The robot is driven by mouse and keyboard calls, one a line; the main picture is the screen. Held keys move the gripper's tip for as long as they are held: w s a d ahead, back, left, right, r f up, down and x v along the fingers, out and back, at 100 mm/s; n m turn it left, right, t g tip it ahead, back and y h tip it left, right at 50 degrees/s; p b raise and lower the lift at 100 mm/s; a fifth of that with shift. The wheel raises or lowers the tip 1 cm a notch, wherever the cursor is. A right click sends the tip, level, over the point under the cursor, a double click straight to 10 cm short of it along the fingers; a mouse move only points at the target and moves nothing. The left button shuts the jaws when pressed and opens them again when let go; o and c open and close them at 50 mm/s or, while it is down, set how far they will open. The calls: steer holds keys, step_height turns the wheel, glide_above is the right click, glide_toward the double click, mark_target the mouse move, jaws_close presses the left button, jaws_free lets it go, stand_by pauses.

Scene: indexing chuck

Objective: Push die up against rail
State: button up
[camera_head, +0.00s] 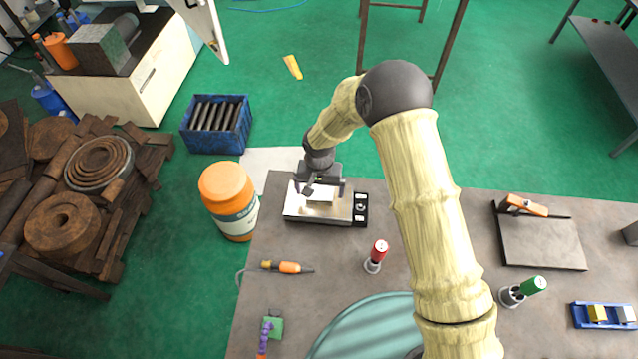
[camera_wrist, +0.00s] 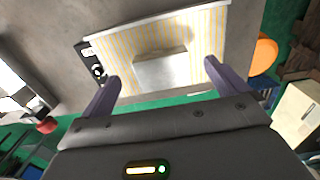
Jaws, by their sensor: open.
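The die, a plain silver block (camera_wrist: 160,68), lies on the striped plate of the chuck (camera_wrist: 205,35). In the head view the die (camera_head: 320,199) shows just below my gripper on the same chuck (camera_head: 297,205). A pale strip along the top edge of the plate in the wrist view looks like the rail (camera_wrist: 155,19); striped plate shows between it and the die. My gripper (camera_head: 324,188) is open, and in the wrist view its two fingers (camera_wrist: 161,76) stand apart toward either side of the die. Whether they touch it I cannot tell.
The chuck has a dark control panel (camera_head: 360,209) on its right end. A red-topped holder (camera_head: 376,255) and an orange-handled tool (camera_head: 288,267) are nearer on the table. A large orange-lidded jar (camera_head: 229,200) stands left of the table. A grey plate (camera_head: 540,243) lies at right.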

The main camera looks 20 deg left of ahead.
mark_target(319, 200)
step_height(319, 200, down, 4)
steer(key=shift+r+b, duration=0.25)
steer(key=shift+b, duration=0.4)
steer(key=c, duration=1.6)
steer(key=shift+s, duration=0.45)
steer(key=shift+s+d, duration=0.3)
steer(key=shift+s, duration=0.2)
steer(key=shift+s+d, duration=0.1)
steer(key=shift+s, duration=0.5)
steer(key=shift+s+d+b, duration=0.2)
steer(key=shift+s+b, duration=0.15)
steer(key=shift+s, duration=0.05)
